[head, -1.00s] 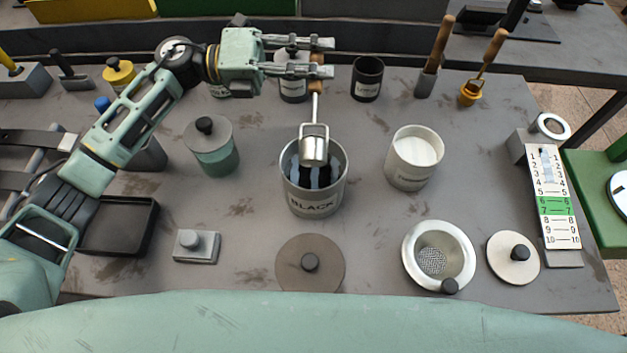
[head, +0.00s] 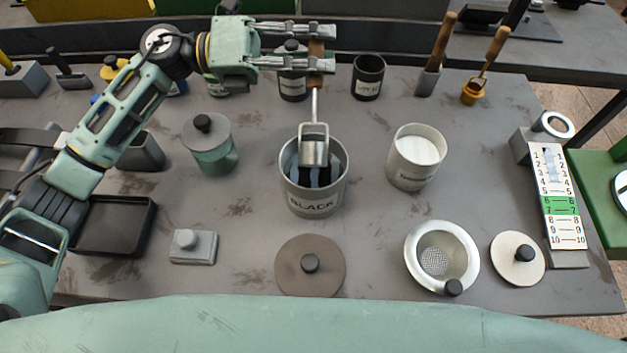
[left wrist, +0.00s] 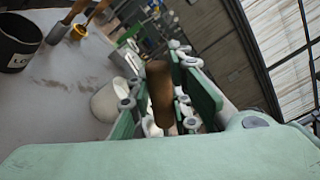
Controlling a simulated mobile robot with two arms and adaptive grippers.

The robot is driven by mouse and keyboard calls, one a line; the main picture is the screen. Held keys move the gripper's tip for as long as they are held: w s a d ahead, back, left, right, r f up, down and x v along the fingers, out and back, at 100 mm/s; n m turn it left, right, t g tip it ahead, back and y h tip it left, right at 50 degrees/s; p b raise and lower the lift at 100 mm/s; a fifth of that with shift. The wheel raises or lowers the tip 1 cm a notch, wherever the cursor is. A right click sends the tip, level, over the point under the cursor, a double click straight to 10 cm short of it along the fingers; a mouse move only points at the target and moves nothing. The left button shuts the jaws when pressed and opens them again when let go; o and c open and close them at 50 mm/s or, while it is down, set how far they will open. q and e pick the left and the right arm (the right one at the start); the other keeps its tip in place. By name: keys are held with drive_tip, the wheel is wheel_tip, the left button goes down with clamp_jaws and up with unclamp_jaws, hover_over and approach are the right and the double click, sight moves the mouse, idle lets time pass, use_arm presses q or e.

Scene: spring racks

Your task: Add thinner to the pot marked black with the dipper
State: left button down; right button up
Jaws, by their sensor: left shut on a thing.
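My left gripper (head: 318,47) is shut on the wooden handle of the dipper (head: 314,152). The dipper hangs upright, its metal cup at the mouth of the pot marked BLACK (head: 314,203); I cannot tell how far inside the rim it is. The pot stands open with dark content. The handle (left wrist: 161,95) stands between the finger pads in the left wrist view. A white-filled pot (head: 412,175) stands right of the black pot, its label too small to read. My right gripper is not in view.
A lid (head: 309,265) lies in front of the black pot. A strainer funnel (head: 441,258), a pale lid (head: 518,259) and a numbered gauge (head: 556,200) are at the right. A green lidded pot (head: 212,147) stands left. A dark cup (head: 367,77) stands behind.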

use_arm(q)
drive_tip(key=shift+s+r+m, duration=0.3)
drive_tip(key=shift+r+m, duration=0.1)
drive_tip(key=shift+s+r+m+b, duration=0.15)
drive_tip(key=shift+s+m+b, duration=0.15)
drive_tip(key=shift+b, duration=0.25)
drive_tip(key=shift+s+r+m+b, duration=0.75)
drive_tip(key=shift+s+m+b, duration=0.15)
drive_tip(key=shift+s+m, duration=0.1)
drive_tip(key=shift+s+r+m, duration=0.35)
drive_tip(key=shift+r+m, duration=0.05)
drive_tip(key=shift+b, duration=0.3)
